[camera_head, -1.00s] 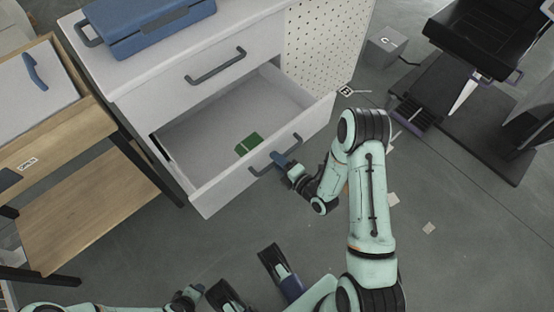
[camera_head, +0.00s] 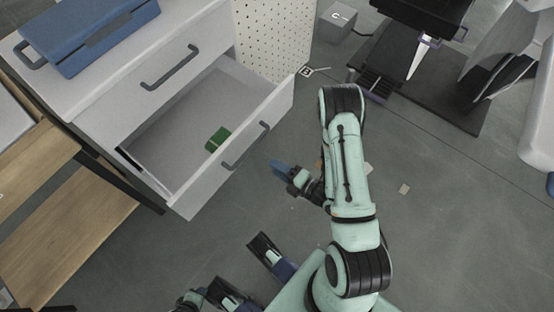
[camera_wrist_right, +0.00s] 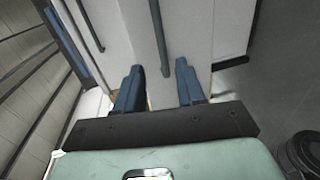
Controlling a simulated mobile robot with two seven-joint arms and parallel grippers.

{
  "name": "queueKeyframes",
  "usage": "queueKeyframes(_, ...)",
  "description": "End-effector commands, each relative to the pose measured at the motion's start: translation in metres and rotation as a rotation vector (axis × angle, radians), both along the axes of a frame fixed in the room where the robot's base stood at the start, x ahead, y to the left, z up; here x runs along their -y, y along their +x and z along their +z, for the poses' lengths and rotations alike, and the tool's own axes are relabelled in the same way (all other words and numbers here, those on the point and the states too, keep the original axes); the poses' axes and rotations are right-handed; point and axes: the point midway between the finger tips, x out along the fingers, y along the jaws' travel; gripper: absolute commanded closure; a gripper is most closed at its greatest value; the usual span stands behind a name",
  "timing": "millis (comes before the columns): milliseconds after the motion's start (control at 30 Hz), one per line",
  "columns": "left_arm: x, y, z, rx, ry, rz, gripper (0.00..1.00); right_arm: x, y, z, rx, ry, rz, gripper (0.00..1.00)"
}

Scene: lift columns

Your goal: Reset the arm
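My right arm reaches in from the lower right of the head view. Its gripper (camera_head: 281,167) with blue fingers is clear of the open drawer's front (camera_head: 235,150), to the right of the drawer handle (camera_head: 246,146). In the right wrist view the two blue fingers (camera_wrist_right: 158,88) stand apart with nothing held between them, and a dark handle lies beyond them.
The open drawer holds a green block (camera_head: 217,139). A blue case (camera_head: 92,35) sits on the white cabinet top. A wooden shelf (camera_head: 60,240) stands at left.

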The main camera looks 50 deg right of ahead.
Motion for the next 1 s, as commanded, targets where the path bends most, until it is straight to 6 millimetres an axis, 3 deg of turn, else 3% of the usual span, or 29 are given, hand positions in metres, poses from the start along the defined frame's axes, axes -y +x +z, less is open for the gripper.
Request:
queueKeyframes(333, 0.0, 0.0, 0.0, 0.0, 0.0, 0.0, 0.57, 0.0, 0.001, 0.0, -0.001, 0.002, 0.001, 0.61)
queueKeyframes(467, 0.0, 0.0, 0.0, 0.001, 0.0, 0.0, 0.57, -0.005, 0.004, -0.012, -0.055, 0.072, -0.011, 0.61)
queueKeyframes(667, 0.0, 0.0, 0.0, 0.001, 0.0, 0.0, 0.57, -0.028, 0.012, -0.069, -0.35, 0.457, -0.152, 0.61)
queueKeyframes(800, 0.0, 0.0, 0.0, 0.001, 0.0, 0.0, 0.57, -0.052, 0.005, -0.114, -0.602, 0.803, -0.391, 0.61)
queueKeyframes(1000, 0.0, 0.0, 0.0, 0.001, 0.0, 0.0, 0.57, -0.093, -0.021, -0.155, -0.878, 1.236, -0.864, 0.61)
